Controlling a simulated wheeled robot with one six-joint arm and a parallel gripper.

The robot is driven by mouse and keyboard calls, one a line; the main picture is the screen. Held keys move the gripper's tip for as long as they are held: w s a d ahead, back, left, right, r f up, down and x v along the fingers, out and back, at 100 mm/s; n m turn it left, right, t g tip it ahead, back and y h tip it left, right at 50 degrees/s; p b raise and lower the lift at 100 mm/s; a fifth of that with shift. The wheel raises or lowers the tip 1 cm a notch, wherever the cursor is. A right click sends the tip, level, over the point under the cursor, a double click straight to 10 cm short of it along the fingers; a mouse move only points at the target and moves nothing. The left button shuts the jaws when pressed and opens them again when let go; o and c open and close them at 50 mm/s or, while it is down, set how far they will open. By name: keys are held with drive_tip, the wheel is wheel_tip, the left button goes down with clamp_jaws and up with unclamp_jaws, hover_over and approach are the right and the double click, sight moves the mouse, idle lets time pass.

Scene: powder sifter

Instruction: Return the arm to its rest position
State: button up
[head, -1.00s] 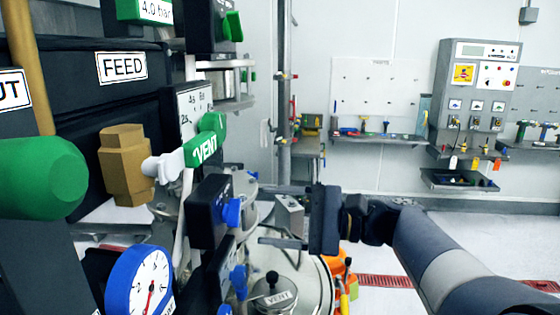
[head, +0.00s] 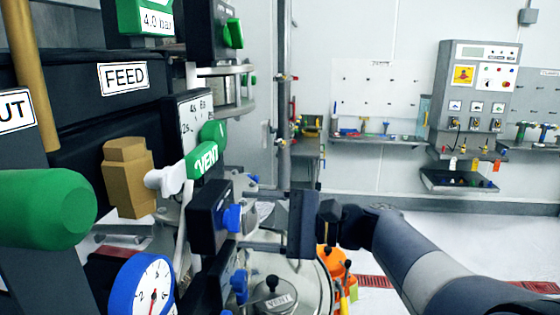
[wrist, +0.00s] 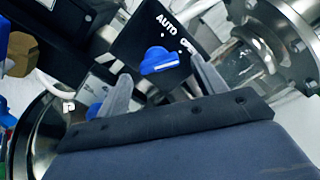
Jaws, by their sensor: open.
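My gripper (head: 255,220) is in the middle of the head view. Its two fingers point left toward a black selector box (head: 208,217) with a blue knob (head: 233,217). The fingers are apart with nothing held between them. I cannot tell whether the fingers touch the knob or box. My arm reaches in from the lower right, bent at the wrist.
A vertical pole (head: 284,120) stands behind. White floor lies open at right.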

drive_tip(key=shift+w+a+f+n+b, duration=0.1)
drive_tip(key=shift+a+f+n+b, duration=0.1)
drive_tip(key=shift+a+n+b, duration=0.5)
drive_tip(key=n+b, duration=0.1)
drive_tip(key=n, duration=0.2)
drive_tip(key=n+b, duration=0.1)
drive_tip(key=n, duration=0.3)
drive_tip(key=n+b, duration=0.1)
drive_tip(key=n, duration=0.2)
drive_tip(key=shift+r+n, duration=0.3)
drive_tip(key=shift+r, duration=0.1)
drive_tip(key=s+d+b, duration=0.1)
drive_tip(key=d+b, duration=0.1)
drive_tip(key=d, duration=0.6)
drive_tip(key=shift+s, duration=0.2)
drive_tip(key=shift+s, duration=0.1)
